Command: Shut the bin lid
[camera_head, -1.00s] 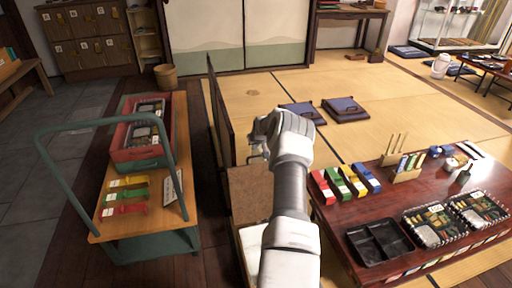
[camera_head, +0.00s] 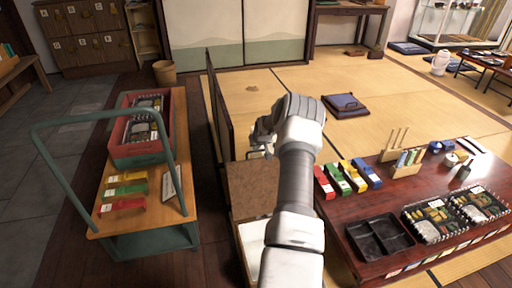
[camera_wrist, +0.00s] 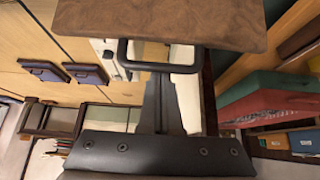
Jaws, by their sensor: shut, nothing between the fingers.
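The bin (camera_head: 250,250) stands between the cart and the low table in the head view, with a pale opening facing up. Its brown lid (camera_head: 252,188) is raised behind the opening. The lid also shows as a brown panel across the top of the wrist view (camera_wrist: 160,22), with a black loop handle (camera_wrist: 122,54) at its edge. My gripper (camera_head: 262,142) is at the upper edge of the lid. In the wrist view my gripper's fingers (camera_wrist: 159,85) are shut and overlap the handle; I cannot tell whether they touch it. My arm hides part of the bin.
A green-framed cart (camera_head: 150,205) with a red crate (camera_head: 142,155) stands left. A low table (camera_head: 400,192) with trays and colored boxes stands close on the right. A dark upright screen (camera_head: 220,105) stands behind the bin. Open tatami lies beyond.

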